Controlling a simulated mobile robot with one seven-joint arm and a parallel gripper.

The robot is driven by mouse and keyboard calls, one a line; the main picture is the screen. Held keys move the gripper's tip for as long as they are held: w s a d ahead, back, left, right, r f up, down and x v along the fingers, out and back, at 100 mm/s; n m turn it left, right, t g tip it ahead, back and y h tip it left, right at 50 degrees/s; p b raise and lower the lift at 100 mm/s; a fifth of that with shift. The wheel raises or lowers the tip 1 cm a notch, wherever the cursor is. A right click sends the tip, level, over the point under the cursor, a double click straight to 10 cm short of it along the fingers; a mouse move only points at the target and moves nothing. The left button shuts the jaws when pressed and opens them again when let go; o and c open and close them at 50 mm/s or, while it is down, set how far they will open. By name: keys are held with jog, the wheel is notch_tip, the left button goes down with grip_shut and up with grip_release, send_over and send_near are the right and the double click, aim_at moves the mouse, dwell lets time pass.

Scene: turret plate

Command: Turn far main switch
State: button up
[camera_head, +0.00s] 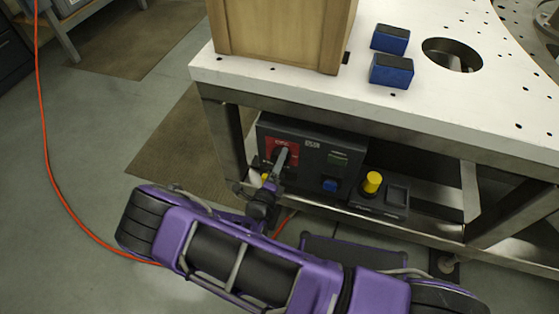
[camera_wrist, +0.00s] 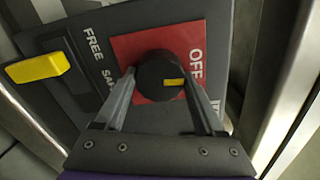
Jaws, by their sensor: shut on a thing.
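The main switch is a round black knob (camera_wrist: 158,68) with a yellow mark, on a red plate (camera_wrist: 125,46) lettered "OFF", in the wrist view. The yellow mark lies toward the right of the knob's face. My gripper (camera_wrist: 158,84) is shut on the knob, with one grey finger on each side of it. In the head view the red plate (camera_head: 292,144) sits at the left of a dark control panel (camera_head: 308,160) under the white table. My gripper (camera_head: 279,166) reaches it from below and hides most of the knob.
A yellow lever (camera_wrist: 38,67) stands left of the knob, near the "FREE" and "SAFE" lettering. A blue knob (camera_head: 330,185) and a yellow button (camera_head: 372,182) lie to the right. The white tabletop (camera_head: 300,92) and steel leg (camera_head: 228,145) are close to the panel.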

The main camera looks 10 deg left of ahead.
jog(key=shift+n, duration=0.6)
jog(key=o, duration=1.3)
jog(key=shift+o, duration=0.2)
jog(key=s+a, duration=0.1)
jog(key=s, duration=1.6)
jog(key=shift+s+a+p, duration=0.2)
jog(key=shift+s+p, duration=0.05)
jog(key=shift+p, duration=0.15)
jog(key=shift+r, duration=0.15)
